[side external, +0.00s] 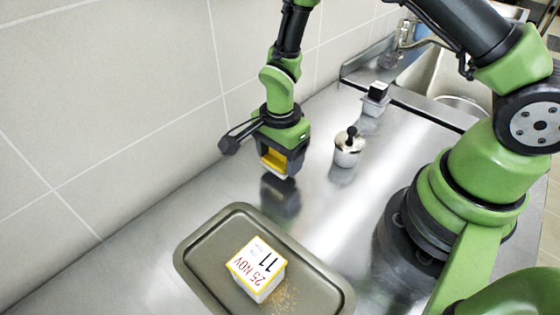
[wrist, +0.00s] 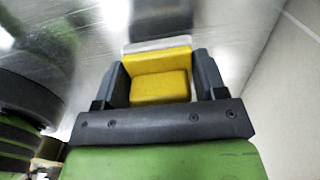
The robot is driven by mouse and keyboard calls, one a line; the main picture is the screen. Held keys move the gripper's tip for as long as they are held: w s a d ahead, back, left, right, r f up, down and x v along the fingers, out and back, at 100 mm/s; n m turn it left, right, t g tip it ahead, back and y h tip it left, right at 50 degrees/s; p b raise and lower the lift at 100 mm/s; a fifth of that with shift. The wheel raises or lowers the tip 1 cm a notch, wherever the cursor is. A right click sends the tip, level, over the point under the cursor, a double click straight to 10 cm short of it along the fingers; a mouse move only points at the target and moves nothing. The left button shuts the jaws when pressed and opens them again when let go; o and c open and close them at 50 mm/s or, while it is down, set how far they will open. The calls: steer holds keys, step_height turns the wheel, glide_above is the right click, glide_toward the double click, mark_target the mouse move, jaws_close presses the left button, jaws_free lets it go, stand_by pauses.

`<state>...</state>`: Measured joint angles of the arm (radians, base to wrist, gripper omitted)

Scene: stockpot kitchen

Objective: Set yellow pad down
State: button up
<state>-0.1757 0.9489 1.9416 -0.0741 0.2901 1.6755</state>
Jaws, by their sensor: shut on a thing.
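The yellow pad (side external: 274,163) is held in my gripper (side external: 277,172), which is above the steel counter behind the tray. In the wrist view, the yellow pad (wrist: 158,86) sits between the two dark fingers of my gripper (wrist: 160,82), and they are shut on it. A pale strip shows along the pad's far edge. The pad appears a little above the counter, with a dark reflection below it. I cannot tell the exact gap.
A dark baking tray (side external: 196,254) holds a white and yellow box (side external: 258,268) marked 25 NOV 11, with crumbs beside it. A tiled wall (side external: 100,110) rises at left.

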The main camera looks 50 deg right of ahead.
steer(key=shift+f, duration=1)
steer(key=shift+f, duration=0.1)
steer(key=o, duration=0.9)
steer(key=shift+o, duration=0.2)
